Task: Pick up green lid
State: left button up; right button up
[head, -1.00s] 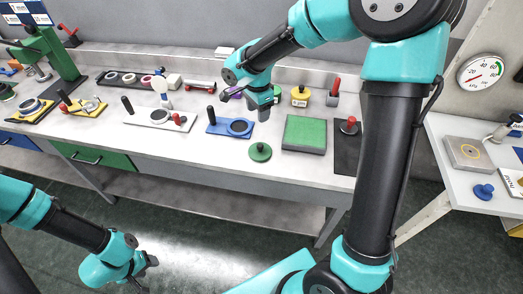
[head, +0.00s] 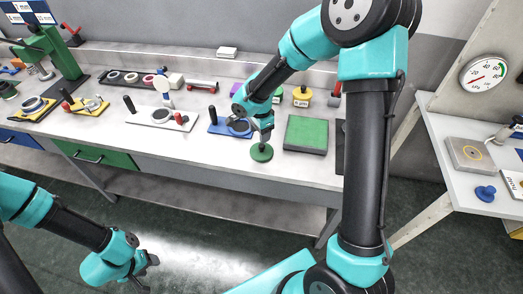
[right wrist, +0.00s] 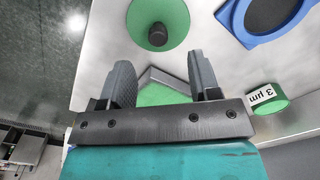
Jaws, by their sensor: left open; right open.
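The green lid (head: 261,153) is a round disc with a dark knob, lying on the bench near its front edge. In the right wrist view the green lid (right wrist: 176,16) is just beyond the fingertips, its knob roughly between their lines. My right gripper (head: 265,137) is directly over the lid in the head view, with the knob hidden behind it. In its wrist view the right gripper (right wrist: 160,68) is open and empty. My left gripper (head: 151,264) is open, low at the left and away from the bench.
A green-topped block (head: 305,134) is right of the lid, and a blue plate with a ring (head: 218,126) is at its left. A white plate (head: 145,117) is further left. A yellow-lidded pot (head: 302,97) stands behind. The bench front near the lid is clear.

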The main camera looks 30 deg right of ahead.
aim_at(261, 146)
jog(key=shift+f, duration=1.3)
jog(key=shift+s+d+f, duration=0.1)
jog(key=shift+d+f, duration=0.05)
jog(key=shift+f, duration=1.15)
jog(key=shift+s+d+f, duration=0.1)
jog(key=shift+f, duration=1.2)
jog(key=shift+c, duration=0.3)
jog(key=c, duration=1)
jog(key=shift+o, duration=0.2)
jog(key=shift+w+r, duration=0.1)
